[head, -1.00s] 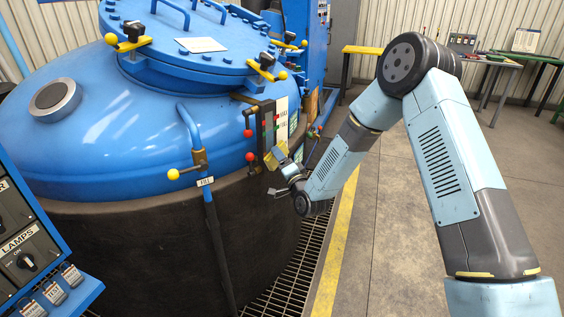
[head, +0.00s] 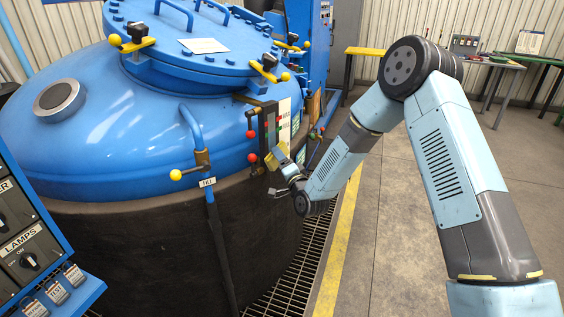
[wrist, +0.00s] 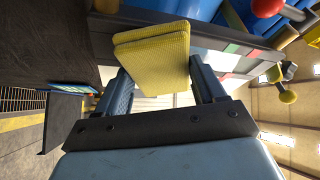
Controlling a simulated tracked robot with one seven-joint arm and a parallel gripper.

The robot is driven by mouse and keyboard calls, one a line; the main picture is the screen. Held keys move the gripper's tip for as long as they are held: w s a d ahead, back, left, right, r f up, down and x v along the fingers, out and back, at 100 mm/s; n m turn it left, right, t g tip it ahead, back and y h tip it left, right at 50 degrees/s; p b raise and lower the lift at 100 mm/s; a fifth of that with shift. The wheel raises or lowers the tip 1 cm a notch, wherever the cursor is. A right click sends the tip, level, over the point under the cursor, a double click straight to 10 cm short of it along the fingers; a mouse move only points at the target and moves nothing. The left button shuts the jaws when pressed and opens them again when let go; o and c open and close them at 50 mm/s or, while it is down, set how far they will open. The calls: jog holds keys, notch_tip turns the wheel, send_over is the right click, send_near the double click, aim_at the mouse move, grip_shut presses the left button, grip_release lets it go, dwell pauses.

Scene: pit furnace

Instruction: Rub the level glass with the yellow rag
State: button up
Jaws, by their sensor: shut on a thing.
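The level glass (head: 270,125) is a narrow upright gauge in a dark frame on the side of the blue tank, with red, green and yellow parts. My gripper (wrist: 160,85) is shut on the folded yellow rag (wrist: 152,58), which sticks out beyond the fingertips in the wrist view. In the head view the rag (head: 277,157) is at the lower part of the gauge. I cannot tell whether it touches the glass. The rag hides part of the gauge in the wrist view.
The blue tank (head: 110,110) with its bolted lid fills the left. A pipe with a yellow-knobbed valve (head: 176,175) stands left of the gauge. A lamp panel (head: 30,250) is at the lower left. The floor at right is clear; tables (head: 490,60) stand behind.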

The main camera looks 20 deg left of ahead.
aim_at(274, 126)
jog(key=shift+w+a, duration=0.25)
jog(key=shift+a, duration=0.3)
jog(key=shift+r, duration=7.2)
jog(key=shift+f, duration=0.1)
jog(key=shift+d+f, duration=0.1)
jog(key=shift+f, duration=1.75)
jog(key=shift+a+f, duration=0.2)
jog(key=shift+f, duration=5.05)
